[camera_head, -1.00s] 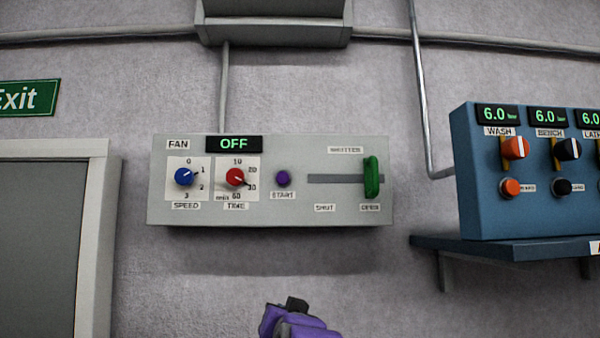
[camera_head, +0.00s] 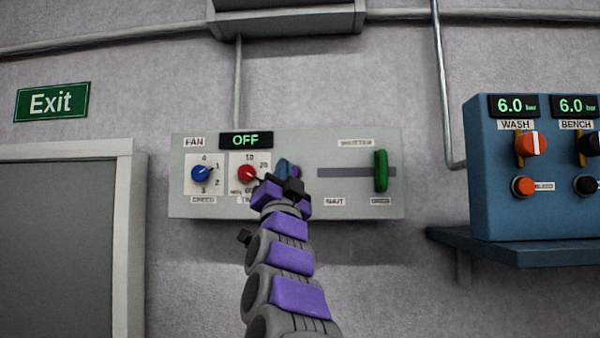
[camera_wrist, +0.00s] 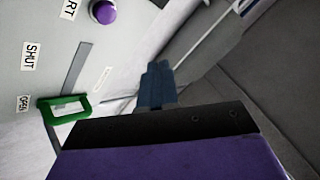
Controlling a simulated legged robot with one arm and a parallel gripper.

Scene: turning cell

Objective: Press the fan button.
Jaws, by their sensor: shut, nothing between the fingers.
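The grey fan panel (camera_head: 330,208) hangs on the wall, and its display (camera_head: 246,140) reads OFF. The purple START button (camera_wrist: 103,11) shows at the top left of the wrist view. In the head view it is hidden behind my gripper (camera_head: 284,167). My gripper is shut and empty, raised in front of the panel just right of the red time knob (camera_head: 247,174). In the wrist view its blue-grey fingertips (camera_wrist: 158,72) appear apart from the button, below and right of it. The blue speed knob (camera_head: 202,174) is at the panel's left.
A green shutter handle (camera_head: 381,171) stands at the right end of its slot, by the OPEN label; it also shows in the wrist view (camera_wrist: 64,109). A blue box with knobs (camera_head: 500,200) sits on a shelf (camera_head: 530,250) to the right. A door (camera_head: 60,250) is at left.

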